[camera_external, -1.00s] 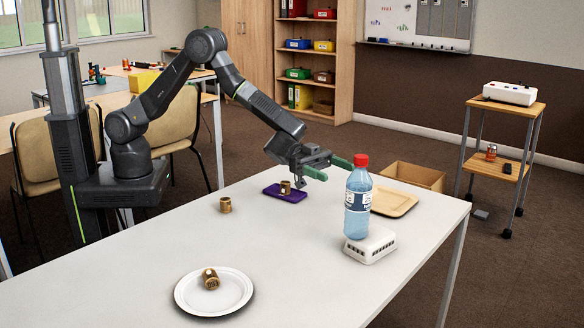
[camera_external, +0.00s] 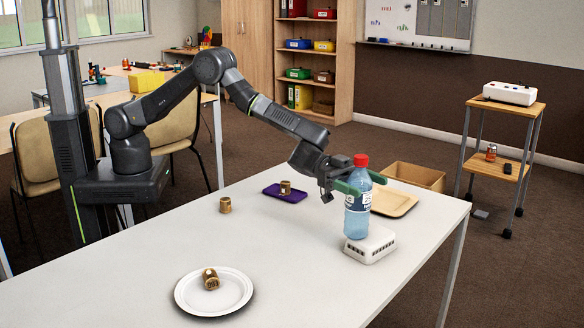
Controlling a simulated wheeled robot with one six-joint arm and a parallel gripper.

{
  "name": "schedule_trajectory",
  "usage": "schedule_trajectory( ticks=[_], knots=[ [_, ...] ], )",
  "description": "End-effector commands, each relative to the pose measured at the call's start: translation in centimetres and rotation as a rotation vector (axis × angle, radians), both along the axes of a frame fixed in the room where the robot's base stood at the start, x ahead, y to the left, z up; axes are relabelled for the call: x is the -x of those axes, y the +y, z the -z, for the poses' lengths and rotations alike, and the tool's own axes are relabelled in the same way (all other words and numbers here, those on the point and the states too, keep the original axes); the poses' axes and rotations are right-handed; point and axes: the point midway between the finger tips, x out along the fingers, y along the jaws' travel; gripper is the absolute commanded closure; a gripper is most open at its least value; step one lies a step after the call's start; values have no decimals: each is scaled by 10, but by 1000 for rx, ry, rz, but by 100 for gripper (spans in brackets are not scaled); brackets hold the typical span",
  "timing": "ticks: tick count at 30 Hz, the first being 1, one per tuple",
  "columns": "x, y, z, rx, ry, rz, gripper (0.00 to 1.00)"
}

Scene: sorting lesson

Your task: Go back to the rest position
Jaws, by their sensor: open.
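My gripper (camera_external: 361,181) is open at the upper part of the clear blue bottle (camera_external: 357,216) with a red cap. One green finger shows in front of the bottle and the other shows past its right side; I cannot tell whether they touch it. The bottle stands upright on a white box with slots (camera_external: 370,246). My arm is stretched out over the table from the left.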

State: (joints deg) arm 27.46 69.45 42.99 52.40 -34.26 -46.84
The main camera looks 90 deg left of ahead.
Motion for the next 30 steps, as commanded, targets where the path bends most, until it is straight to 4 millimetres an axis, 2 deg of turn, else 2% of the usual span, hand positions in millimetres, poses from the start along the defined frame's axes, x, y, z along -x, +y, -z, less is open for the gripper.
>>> schedule_trajectory(
  ticks=[1, 2, 3, 5, 18, 20, 30],
  knots=[
    [1, 2, 19, -2, 4, -1, 23],
    [0, 2, 0, 0, 0, -1, 23],
    [0, 2, -10, 0, 0, -1, 23],
    [0, 2, -18, 0, -2, -1, 23],
    [1, 2, -107, -1, -1, -1, 23],
    [3, 13, -96, -2, 5, -11, 23],
    [22, 66, -85, -3, 6, -61, 23]
  ],
)
